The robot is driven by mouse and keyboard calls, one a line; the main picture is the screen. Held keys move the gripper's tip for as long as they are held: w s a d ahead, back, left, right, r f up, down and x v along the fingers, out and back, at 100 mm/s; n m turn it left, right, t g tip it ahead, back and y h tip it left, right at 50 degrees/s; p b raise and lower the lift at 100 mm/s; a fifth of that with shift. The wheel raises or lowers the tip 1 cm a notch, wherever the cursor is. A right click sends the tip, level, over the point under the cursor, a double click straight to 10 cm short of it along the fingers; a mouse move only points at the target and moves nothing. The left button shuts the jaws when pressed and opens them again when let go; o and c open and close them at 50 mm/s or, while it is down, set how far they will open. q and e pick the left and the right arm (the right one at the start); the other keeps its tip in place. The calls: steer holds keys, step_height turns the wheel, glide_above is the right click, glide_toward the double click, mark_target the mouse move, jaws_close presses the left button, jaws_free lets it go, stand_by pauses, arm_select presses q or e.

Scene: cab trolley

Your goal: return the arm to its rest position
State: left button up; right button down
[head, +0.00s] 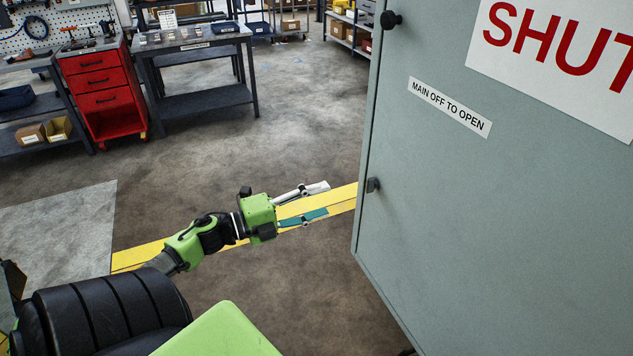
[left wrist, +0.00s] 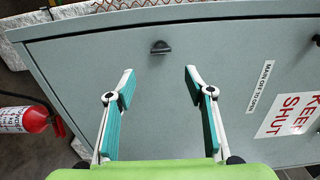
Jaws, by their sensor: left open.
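My left gripper (head: 315,201) is open and empty in the head view, out over the floor at the centre, with its fingers pointing right toward the grey cabinet door (head: 480,210). In the left wrist view its two green-padded fingers (left wrist: 158,82) are spread apart, and the cabinet door (left wrist: 230,50) lies beyond them. A small dark latch (left wrist: 160,47) on the door shows between and beyond the fingertips; it also shows near the door's left edge in the head view (head: 373,185). The fingers look apart from it. My right gripper is in neither view.
The cabinet door fills the right side, bearing a "MAIN OFF TO OPEN" label (head: 450,106) and a dark knob (head: 390,20). A red drawer trolley (head: 98,85) and a workbench (head: 195,60) stand at the back left. A red extinguisher (left wrist: 24,119) shows at left. Floor between is clear.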

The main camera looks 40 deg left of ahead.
arm_select(q)
steer(key=shift+f, duration=0.1)
stand_by(0.5)
steer(key=s+a+f+n+g+y, duration=0.1)
steer(key=a+f+n+y, duration=0.15)
steer(key=f, duration=0.45)
steer(key=s+a+f+n+y, duration=0.2)
steer(key=f+n, duration=0.2)
steer(key=f, duration=0.3)
steer(key=s+a+f+n+g+y, duration=0.15)
steer(key=f+n, duration=0.25)
steer(key=f, duration=0.4)
steer(key=s+d+f+n+g+y, duration=0.15)
steer(key=s+f, duration=0.25)
steer(key=f, duration=0.4)
steer(key=s+d+f+n+g+y, duration=0.1)
steer(key=s+f+n+g, duration=0.2)
steer(key=f, duration=0.6)
steer(key=s+d+f+n+g, duration=0.1)
steer(key=s+d+f+g, duration=0.2)
steer(key=s+d+f, duration=0.3)
steer(key=s+d+f+n+g+h, duration=0.1)
steer(key=s+d+f+n+g, duration=0.1)
steer(key=s+d+f, duration=0.5)
steer(key=s+d+f+n+g, duration=0.2)
steer(key=s+d+f, duration=0.5)
steer(key=s, duration=0.9)
steer(key=shift+d+f+g+h, duration=0.25)
steer(key=shift+d+g+h, duration=0.1)
steer(key=shift+d+g, duration=0.6)
